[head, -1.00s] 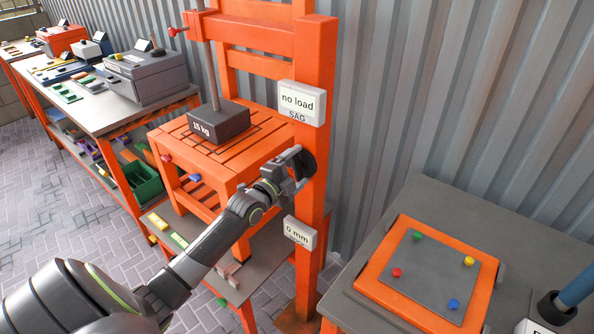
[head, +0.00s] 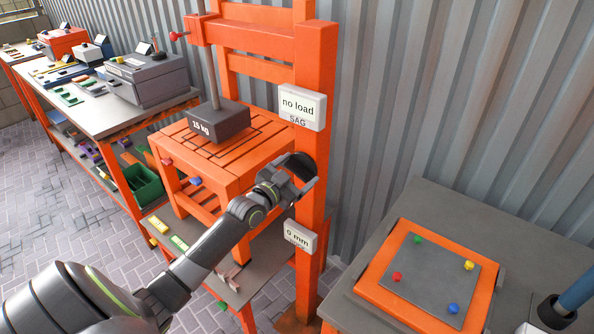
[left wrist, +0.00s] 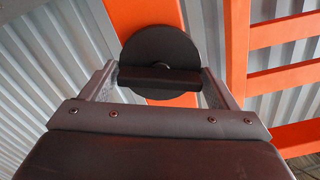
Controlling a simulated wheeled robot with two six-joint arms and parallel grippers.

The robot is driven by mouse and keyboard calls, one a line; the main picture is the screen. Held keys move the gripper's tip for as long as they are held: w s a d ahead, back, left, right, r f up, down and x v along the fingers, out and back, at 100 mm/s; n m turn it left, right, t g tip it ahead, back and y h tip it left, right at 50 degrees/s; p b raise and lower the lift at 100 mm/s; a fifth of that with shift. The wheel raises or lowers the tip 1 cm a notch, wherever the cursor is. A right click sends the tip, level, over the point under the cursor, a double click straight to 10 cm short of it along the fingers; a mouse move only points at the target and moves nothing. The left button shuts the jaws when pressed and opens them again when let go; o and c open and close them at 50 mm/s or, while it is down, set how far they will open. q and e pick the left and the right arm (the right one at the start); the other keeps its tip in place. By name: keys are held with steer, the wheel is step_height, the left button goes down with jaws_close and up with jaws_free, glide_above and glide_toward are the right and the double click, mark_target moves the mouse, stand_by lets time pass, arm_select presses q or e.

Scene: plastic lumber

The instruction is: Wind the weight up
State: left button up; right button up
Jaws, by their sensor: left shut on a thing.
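The dark weight (head: 218,122), marked 15 kg, hangs on or is joined to a grey rod (head: 213,75). It is at the slatted top of an orange stool (head: 240,150); whether it touches the slats I cannot tell. A dark round winding wheel (left wrist: 158,58) with a bar across it is on the orange post (head: 312,150). My left gripper (head: 303,172) is at that wheel, and in the left wrist view its fingers (left wrist: 160,85) are on both sides of the bar, shut on it. In the head view the gripper mostly hides the wheel. My right gripper is out of view.
A sign (head: 302,104) reads "no load" and "SAG"; a lower one (head: 299,237) reads "0 mm". A grey table (head: 450,215) with an orange-framed plate (head: 430,275) stands at right. A long bench (head: 85,100) with boxes stands at left. A corrugated wall (head: 420,90) is behind.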

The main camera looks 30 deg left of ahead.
arm_select(q)
steer(key=n+p, duration=0.1)
steer(key=n, duration=0.4)
steer(key=shift+n, duration=0.3)
steer(key=n, duration=0.4)
steer(key=shift+a+p, duration=0.1)
steer(key=shift+p, duration=0.3)
steer(key=n, duration=0.5)
steer(key=shift+f+p, duration=0.15)
steer(key=shift+p, duration=0.15)
steer(key=n, duration=0.5)
steer(key=shift+p, duration=0.35)
steer(key=n, duration=0.6)
steer(key=shift+f+p, duration=0.1)
steer(key=shift+p, duration=0.25)
steer(key=n, duration=0.4)
steer(key=n+p, duration=0.1)
steer(key=n, duration=0.4)
steer(key=shift+f+n, duration=0.1)
steer(key=shift+n, duration=0.3)
steer(key=shift+n+p, duration=0.35)
steer(key=shift+n, duration=1.95)
